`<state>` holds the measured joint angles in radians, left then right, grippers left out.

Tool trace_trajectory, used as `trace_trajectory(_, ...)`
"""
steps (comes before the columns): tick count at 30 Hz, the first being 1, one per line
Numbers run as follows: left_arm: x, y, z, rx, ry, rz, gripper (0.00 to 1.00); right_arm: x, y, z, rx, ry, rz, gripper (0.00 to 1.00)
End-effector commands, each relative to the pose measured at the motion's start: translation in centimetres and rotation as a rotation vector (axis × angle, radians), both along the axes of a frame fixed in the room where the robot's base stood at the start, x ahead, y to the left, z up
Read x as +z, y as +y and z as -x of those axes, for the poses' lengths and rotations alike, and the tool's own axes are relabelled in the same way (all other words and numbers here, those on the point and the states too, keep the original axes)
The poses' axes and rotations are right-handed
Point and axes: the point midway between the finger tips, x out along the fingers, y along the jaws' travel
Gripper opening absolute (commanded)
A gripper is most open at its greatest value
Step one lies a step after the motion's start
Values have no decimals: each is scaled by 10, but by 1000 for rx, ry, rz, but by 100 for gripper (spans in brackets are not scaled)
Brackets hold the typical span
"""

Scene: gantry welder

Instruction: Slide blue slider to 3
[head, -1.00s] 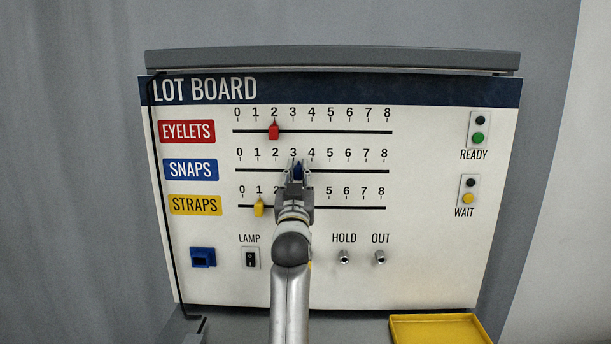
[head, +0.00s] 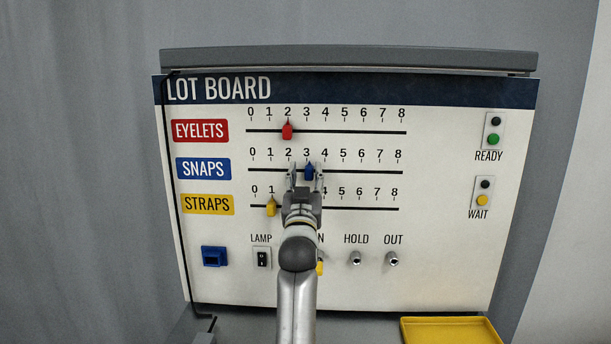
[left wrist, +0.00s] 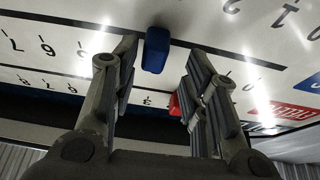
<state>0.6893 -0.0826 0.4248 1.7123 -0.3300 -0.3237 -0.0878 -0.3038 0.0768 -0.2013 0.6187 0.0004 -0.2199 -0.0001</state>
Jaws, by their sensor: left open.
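The blue slider (head: 308,171) sits on the SNAPS track (head: 360,171) of the lot board, right under the number 3. My left gripper (head: 305,173) is open, with one finger on each side of the blue slider and a gap showing beside it. The left wrist view shows the blue slider (left wrist: 155,50) between the spread fingertips, closer to the left-hand one. I cannot tell from it whether that finger touches the slider. My right gripper is not in view.
The red slider (head: 287,131) stands at 2 on the track above. The yellow slider (head: 271,207) stands near 1 on the track below, left of my gripper. A lamp switch (head: 262,258) and knobs are lower down. A yellow tray (head: 452,331) lies at the bottom right.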

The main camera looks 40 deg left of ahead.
Motion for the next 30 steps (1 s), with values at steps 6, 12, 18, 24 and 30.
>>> trace_trajectory(6, -15, -15, 27, 1, 2, 3, 41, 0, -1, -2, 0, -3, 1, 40)
trace_trajectory(12, -24, -25, 47, 1, 2, 3, 41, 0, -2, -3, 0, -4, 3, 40)
trace_trajectory(18, -26, -28, 52, 1, 1, 4, 41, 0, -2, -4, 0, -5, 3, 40)
trace_trajectory(24, -26, -28, 52, 1, 1, 4, 41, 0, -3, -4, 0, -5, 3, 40)
trace_trajectory(30, -26, -28, 52, 1, 1, 4, 41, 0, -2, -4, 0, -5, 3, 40)
